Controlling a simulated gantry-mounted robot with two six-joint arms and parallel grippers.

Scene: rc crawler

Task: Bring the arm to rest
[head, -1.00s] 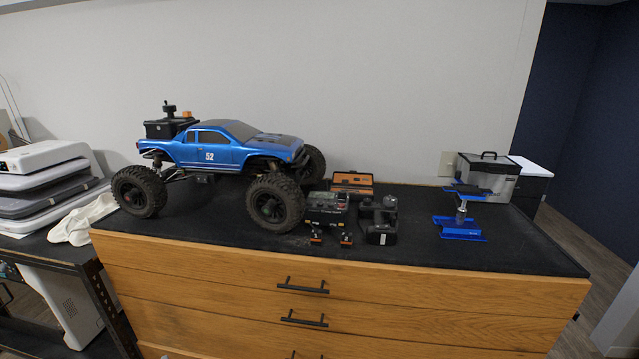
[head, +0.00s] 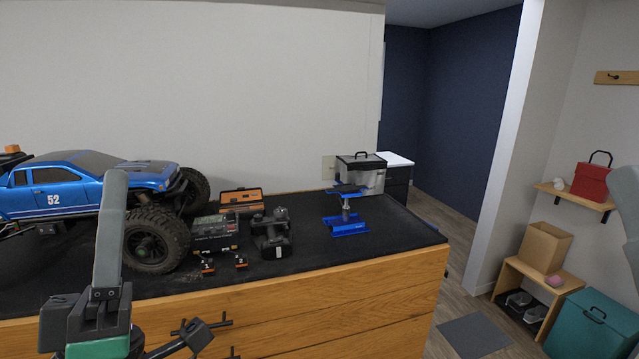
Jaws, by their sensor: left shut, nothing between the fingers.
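My left arm (head: 111,230) comes in at the lower left, its grey link upright in front of the truck and its dark wrist near the bottom edge. My left gripper (head: 196,336) is low in front of the wooden drawers, beside a drawer handle. It is shut and holds nothing. A grey link at the right edge looks like part of my other arm; my right gripper is out of view.
A blue crawler truck (head: 75,185) stands on the black bench top at left, partly cut off. A charger (head: 215,232), a dark handheld device (head: 271,233), a blue stand (head: 346,226) and a toolbox (head: 361,172) stand right of it. Shelves stand at far right.

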